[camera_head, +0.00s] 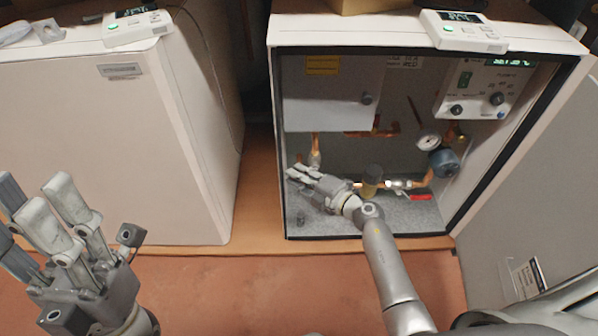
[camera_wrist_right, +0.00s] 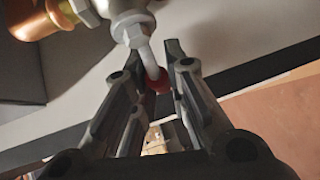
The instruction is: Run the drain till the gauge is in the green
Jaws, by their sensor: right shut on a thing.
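The cabinet on the right stands open. My right gripper (camera_head: 304,174) is inside it at the lower left, below a copper pipe with a metal valve (camera_head: 315,157). In the right wrist view my right gripper (camera_wrist_right: 174,70) is shut on the drain handle (camera_wrist_right: 152,62), a pale stem with a red tip, hanging from a metal fitting (camera_wrist_right: 133,28). The round pressure gauge (camera_head: 428,142) is at the right inside the cabinet; its needle and green zone are too small to read. My left gripper (camera_head: 40,200) is open and empty, outside at the lower left.
A red handle (camera_head: 421,197) lies along the low pipework at the right. A blue-grey round part (camera_head: 443,162) sits below the gauge. A control panel (camera_head: 488,92) is at the upper right. The open door (camera_head: 535,190) stands right; a closed white cabinet (camera_head: 120,150) stands left.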

